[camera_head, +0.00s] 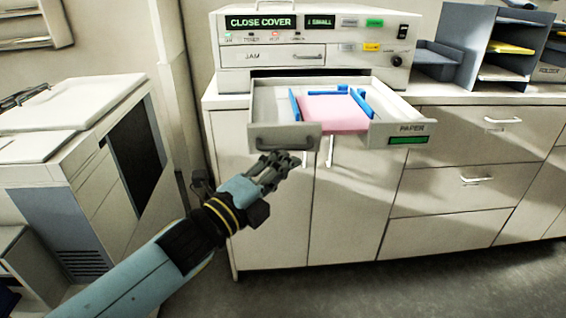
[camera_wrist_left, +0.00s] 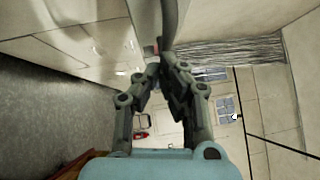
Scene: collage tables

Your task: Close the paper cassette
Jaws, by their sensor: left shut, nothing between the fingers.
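The paper cassette (camera_head: 396,134) is a pale drawer pulled out of the front of the white machine (camera_head: 290,38). A pink paper stack (camera_head: 333,113) lies in it between blue guides (camera_head: 364,103). Its front carries a PAPER label, a green strip and a dark handle at the left. My left gripper (camera_head: 284,161) is shut and empty, just below and in front of that handle; I cannot tell whether it touches. Its fingers meet in the left wrist view (camera_wrist_left: 164,66), near a dark grey shape at the top. My right gripper is not in view.
The machine stands on a white counter with cabinet drawers (camera_head: 462,181) below. Its display reads CLOSE COVER. A paper organiser (camera_head: 500,60) stands to the right. A large copier (camera_head: 75,180) stands at the left. The floor in front of the cabinets is clear.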

